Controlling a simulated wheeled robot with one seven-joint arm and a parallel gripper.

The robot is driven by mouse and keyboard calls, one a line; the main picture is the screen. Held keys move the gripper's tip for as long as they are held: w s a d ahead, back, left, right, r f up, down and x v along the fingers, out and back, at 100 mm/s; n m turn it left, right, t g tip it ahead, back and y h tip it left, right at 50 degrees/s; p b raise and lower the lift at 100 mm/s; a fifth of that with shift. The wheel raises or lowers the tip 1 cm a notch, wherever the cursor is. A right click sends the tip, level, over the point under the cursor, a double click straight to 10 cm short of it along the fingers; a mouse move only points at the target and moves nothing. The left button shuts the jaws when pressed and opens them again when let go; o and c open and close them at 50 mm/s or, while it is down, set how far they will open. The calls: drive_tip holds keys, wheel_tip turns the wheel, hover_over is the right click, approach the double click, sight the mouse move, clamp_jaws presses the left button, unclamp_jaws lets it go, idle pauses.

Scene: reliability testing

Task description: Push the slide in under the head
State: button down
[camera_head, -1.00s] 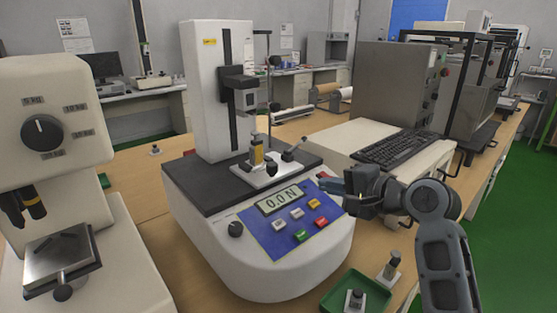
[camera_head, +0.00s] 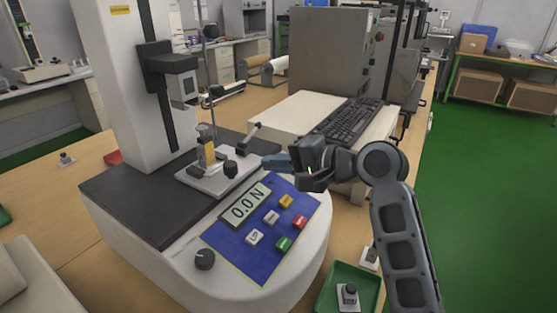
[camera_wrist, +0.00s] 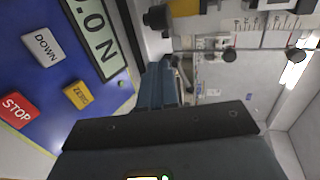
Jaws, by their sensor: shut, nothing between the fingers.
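The slide (camera_head: 218,182) is a light metal plate on the dark bed of the tester. It carries a yellow block (camera_head: 208,153), a dark knob and a lever with a dark grip (camera_head: 251,133). The head (camera_head: 178,84) is a grey and black block on the white column, above and left of the slide. My gripper (camera_head: 274,163) is shut and empty, its blue-grey fingers just right of the slide, above the panel's far edge. I cannot tell whether they touch it. The shut fingers show in the wrist view (camera_wrist: 158,88), near a dark knob (camera_wrist: 157,18).
The blue panel (camera_head: 237,237) has a display reading 0.0 N and several buttons. A keyboard (camera_head: 352,118) on a white case stands behind my gripper. A green tray (camera_head: 333,276) with a small part lies at the front. Green floor is free at right.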

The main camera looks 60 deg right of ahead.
approach(224, 155)
drive_tip(key=x, duration=0.5)
drive_tip(key=shift+w+d+f+p, duration=0.1)
drive_tip(key=shift+w+f+p, duration=0.05)
drive_tip(key=shift+f+p, duration=0.25)
drive_tip(key=shift+w, duration=0.25)
drive_tip(key=shift+w+p, duration=0.5)
drive_tip(key=shift+w, duration=1.5)
